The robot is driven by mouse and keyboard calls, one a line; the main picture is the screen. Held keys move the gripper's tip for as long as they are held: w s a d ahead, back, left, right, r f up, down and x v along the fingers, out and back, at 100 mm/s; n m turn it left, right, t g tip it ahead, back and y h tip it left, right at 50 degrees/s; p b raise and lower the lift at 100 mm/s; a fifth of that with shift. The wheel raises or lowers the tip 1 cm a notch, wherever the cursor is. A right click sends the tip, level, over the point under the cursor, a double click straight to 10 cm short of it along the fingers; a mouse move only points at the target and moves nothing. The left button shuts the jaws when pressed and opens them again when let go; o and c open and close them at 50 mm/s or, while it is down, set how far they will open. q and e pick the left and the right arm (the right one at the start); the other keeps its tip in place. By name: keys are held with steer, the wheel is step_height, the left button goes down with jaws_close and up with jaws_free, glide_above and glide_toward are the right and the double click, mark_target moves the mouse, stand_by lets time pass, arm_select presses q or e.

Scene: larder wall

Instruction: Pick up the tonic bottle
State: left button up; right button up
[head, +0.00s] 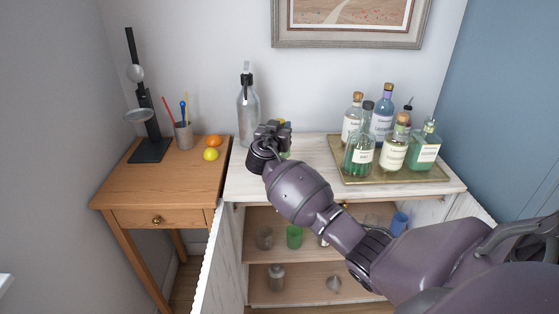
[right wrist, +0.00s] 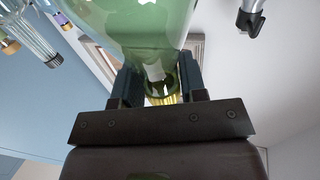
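My right gripper (head: 283,130) is over the left part of the cabinet top, pointing away from me. In the right wrist view a green glass bottle (right wrist: 150,25) with a gold cap (right wrist: 163,99) has its neck between the two fingers (right wrist: 161,80). The fingers are close to the neck on both sides; whether they press on it I cannot tell. In the head view my gripper hides almost all of this bottle. No label on it is readable, so I cannot tell whether it is the tonic. My left gripper is out of view.
A clear siphon bottle (head: 249,108) stands just left of my gripper. A gold tray (head: 400,176) with several labelled bottles stands at the right. A wooden side table (head: 190,185) holds fruit, a pencil cup and a black stand. Open shelves (head: 310,270) below hold glasses.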

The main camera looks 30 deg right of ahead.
jaws_close()
steer(key=shift+r, duration=0.15)
steer(key=shift+r, duration=0.1)
